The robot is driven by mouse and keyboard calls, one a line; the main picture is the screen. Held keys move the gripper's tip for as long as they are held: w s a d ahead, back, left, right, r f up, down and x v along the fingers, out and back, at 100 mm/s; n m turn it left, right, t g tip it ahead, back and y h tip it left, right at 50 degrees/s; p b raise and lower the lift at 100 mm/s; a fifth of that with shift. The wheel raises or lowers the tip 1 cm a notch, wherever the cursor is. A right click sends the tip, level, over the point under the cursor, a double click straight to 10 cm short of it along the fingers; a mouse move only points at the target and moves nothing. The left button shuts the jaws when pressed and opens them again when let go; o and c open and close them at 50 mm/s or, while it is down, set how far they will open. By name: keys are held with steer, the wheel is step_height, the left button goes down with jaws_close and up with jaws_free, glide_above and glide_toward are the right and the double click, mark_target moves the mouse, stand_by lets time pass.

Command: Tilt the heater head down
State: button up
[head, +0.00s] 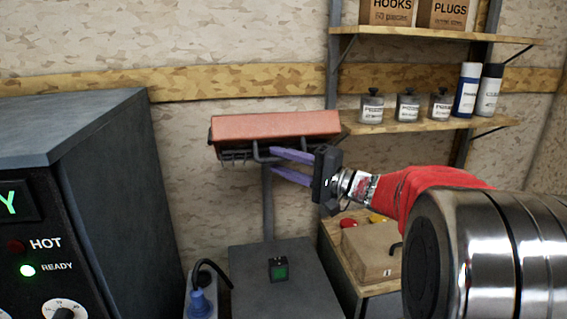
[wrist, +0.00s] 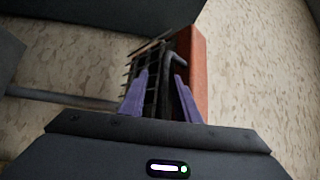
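The heater head is a red housing (head: 275,126) with a dark wire grille (head: 238,155) beneath, on a grey post (head: 268,205). It looks close to level in the head view. A dark handle bar (wrist: 178,62) shows by the grille in the wrist view, beside the red housing (wrist: 198,75). My gripper (head: 273,160) reaches in from the right, with its purple fingers at the underside of the head. In the wrist view the fingers (wrist: 162,76) are spread, with the handle's end near the gap between them. I cannot tell whether they touch it.
A dark cabinet (head: 110,190) with lit indicators stands at left. Shelves (head: 430,126) with jars and bottles are on the wall at right. A cardboard box (head: 370,255) sits low at right. A blue plug (head: 200,300) and cable lie by the grey base (head: 270,262).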

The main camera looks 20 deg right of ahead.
steer(key=v, duration=1.3)
steer(key=shift+s+f, duration=0.15)
steer(key=shift+s, duration=0.1)
steer(key=shift+d, duration=0.15)
steer(key=s+a+f+g+h, duration=0.2)
steer(key=s+a+f+g, duration=0.15)
steer(key=f, duration=0.25)
steer(key=s+a+f+g+h, duration=0.2)
steer(key=s+f+g, duration=0.15)
steer(key=f, duration=0.35)
steer(key=s+a+f+g+h, duration=0.1)
steer(key=s+a+f+g, duration=0.1)
steer(key=s+f+g, duration=0.3)
steer(key=s+a+f+n+h, duration=0.3)
steer(key=s+n+h, duration=0.3)
steer(key=s+a+r+n+t, duration=0.1)
steer(key=a+r+n+t, duration=0.1)
steer(key=a+r+n, duration=0.2)
steer(key=a, duration=0.2)
steer(key=shift+s+a+t, duration=0.3)
steer(key=shift+a, duration=0.05)
stand_by(0.4)
